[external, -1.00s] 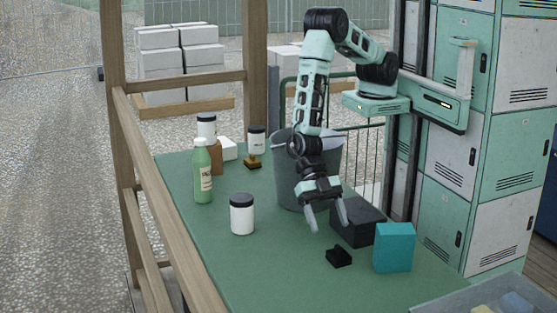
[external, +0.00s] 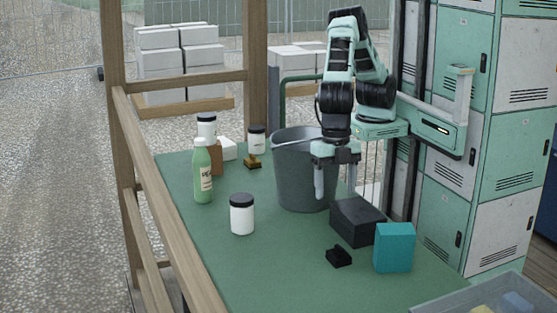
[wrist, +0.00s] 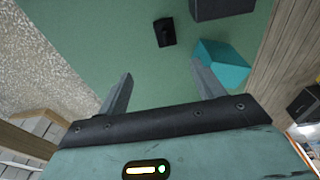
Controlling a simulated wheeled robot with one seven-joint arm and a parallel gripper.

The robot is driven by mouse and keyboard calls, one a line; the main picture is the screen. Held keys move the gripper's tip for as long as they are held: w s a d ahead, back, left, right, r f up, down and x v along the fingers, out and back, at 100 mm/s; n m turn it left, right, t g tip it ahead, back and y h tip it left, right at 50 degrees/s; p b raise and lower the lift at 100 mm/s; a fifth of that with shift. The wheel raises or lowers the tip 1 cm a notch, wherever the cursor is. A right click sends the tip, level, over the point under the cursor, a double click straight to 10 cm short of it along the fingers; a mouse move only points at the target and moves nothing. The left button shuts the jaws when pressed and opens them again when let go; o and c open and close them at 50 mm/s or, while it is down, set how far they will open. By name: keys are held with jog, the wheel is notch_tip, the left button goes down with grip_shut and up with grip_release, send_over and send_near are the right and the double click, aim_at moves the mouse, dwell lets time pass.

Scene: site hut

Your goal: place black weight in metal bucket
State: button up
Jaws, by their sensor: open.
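The black weight (external: 339,257) is a small dark block with a raised part, lying on the green table left of the teal box. It also shows in the wrist view (wrist: 165,32), beyond my fingertips. The metal bucket (external: 298,178) is a grey upright pail at the table's far side; my arm covers part of its right side, and its inside bottom is hidden. My gripper (external: 335,190) is open and empty, pointing down in front of the bucket's right part, above the table and apart from the weight. Its two spread fingers show in the wrist view (wrist: 162,75).
A larger black box (external: 357,222) and a teal box (external: 394,248) stand close to the weight. A white jar (external: 242,215), a green bottle (external: 203,174) and a brass piece (external: 252,163) are to the left. A grey tray (external: 470,296) is at the lower right. The table's near middle is clear.

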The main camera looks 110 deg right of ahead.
aim_at(339, 247)
jog(key=f+p, duration=0.1)
jog(key=f, duration=0.4)
jog(key=a+f+p, duration=0.1)
jog(key=f, duration=0.5)
jog(key=a+f+p, duration=0.1)
jog(key=f, duration=0.5)
jog(key=shift+s, duration=0.4)
jog(key=shift+r, duration=0.1)
jog(key=c, duration=1.3)
jog(key=shift+r, duration=0.1)
grip_shut()
